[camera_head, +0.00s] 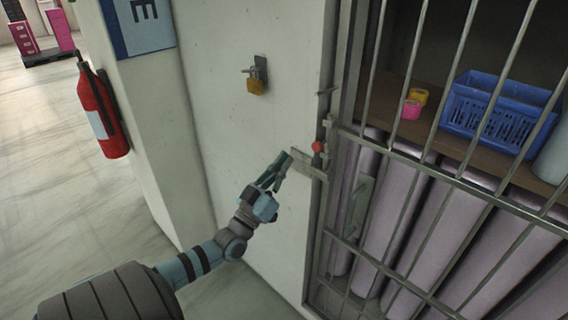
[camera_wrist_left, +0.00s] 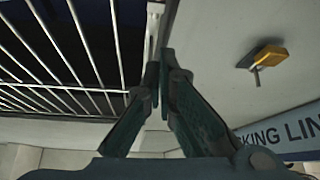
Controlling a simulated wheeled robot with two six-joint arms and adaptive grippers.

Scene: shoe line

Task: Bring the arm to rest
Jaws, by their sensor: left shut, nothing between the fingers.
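My left gripper (camera_head: 280,167) is shut and empty in the head view. It is beside the metal latch plate (camera_head: 308,165) at the edge of the barred door (camera_head: 425,165); I cannot tell whether it touches it. In the left wrist view the two dark fingers (camera_wrist_left: 162,78) meet at their tips with nothing between them. The left arm reaches in from the lower left of the head view. My right gripper is not in view.
A brass padlock (camera_head: 257,82) hangs on the wall above the gripper, and a red fire extinguisher (camera_head: 102,110) is mounted at the left. Behind the bars are a blue basket (camera_head: 497,115) on a shelf and several pale purple rolls (camera_head: 415,230). The floor at left is open.

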